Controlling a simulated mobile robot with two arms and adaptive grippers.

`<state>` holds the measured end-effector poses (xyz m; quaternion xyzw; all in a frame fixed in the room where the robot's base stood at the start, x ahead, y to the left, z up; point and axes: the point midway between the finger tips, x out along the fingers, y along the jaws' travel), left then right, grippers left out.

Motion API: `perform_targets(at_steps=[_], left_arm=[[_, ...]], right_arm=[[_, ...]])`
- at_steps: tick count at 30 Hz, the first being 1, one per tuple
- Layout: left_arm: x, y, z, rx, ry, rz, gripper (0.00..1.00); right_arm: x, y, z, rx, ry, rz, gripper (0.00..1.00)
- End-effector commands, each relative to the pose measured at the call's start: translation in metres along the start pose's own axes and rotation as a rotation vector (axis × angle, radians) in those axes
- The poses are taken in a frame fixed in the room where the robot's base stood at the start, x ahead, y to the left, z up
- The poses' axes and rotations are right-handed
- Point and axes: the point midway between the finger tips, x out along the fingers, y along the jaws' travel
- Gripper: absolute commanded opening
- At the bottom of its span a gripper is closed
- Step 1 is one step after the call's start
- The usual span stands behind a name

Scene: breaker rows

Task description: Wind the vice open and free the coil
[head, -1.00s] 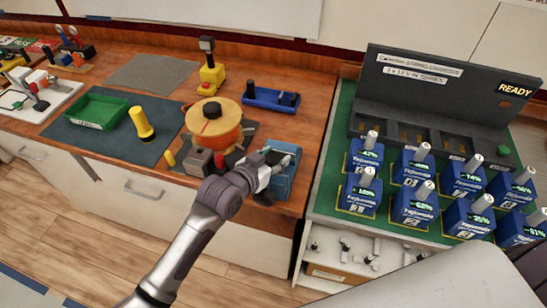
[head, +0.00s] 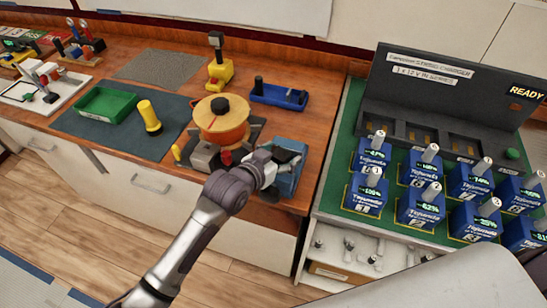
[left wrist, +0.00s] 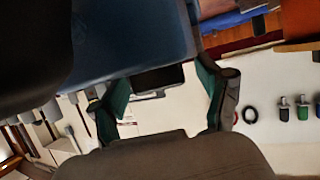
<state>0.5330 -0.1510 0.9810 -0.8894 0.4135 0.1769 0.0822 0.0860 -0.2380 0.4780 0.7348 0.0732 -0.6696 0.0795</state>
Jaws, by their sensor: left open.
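A blue block-like body (head: 288,180), which looks like the vice, stands at the right front corner of the wooden bench. My left gripper (head: 283,160) is at its top and front, covering part of it. In the left wrist view my left gripper (left wrist: 155,98) is open, its green-padded fingers apart. A blue body (left wrist: 135,40) fills the upper left there, and a dark bar (left wrist: 158,78) shows between the fingers. I cannot tell whether they touch it. I cannot clearly make out the coil; the vice's jaws are hidden.
An orange round pot-like thing (head: 222,124) with a black knob stands left of my gripper. A yellow torch-like thing (head: 149,117) and green tray (head: 107,105) lie further left. Blue battery units (head: 420,207) stand on the right-hand bench.

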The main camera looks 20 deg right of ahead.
Motion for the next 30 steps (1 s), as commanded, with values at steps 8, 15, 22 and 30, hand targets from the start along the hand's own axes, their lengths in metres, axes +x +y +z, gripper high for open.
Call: perform_targets(at_steps=[8,15,22,30], left_arm=[[-0.042,-0.001,0.001,0.002,0.0,-0.001,0.77],[-0.09,0.0,0.001,0.002,0.0,-0.001,0.77],[-0.115,0.0,0.0,0.0,0.0,0.0,0.77],[-0.12,-0.001,0.004,-0.01,-0.01,-0.007,0.77]], right_arm=[[0.0,-0.002,0.0,0.001,0.0,-0.002,0.8],[0.0,-0.002,0.0,0.001,-0.001,-0.003,0.8],[0.0,-0.003,0.0,0.001,-0.001,-0.003,0.8],[0.0,-0.003,0.001,0.001,-0.001,-0.003,0.8]])
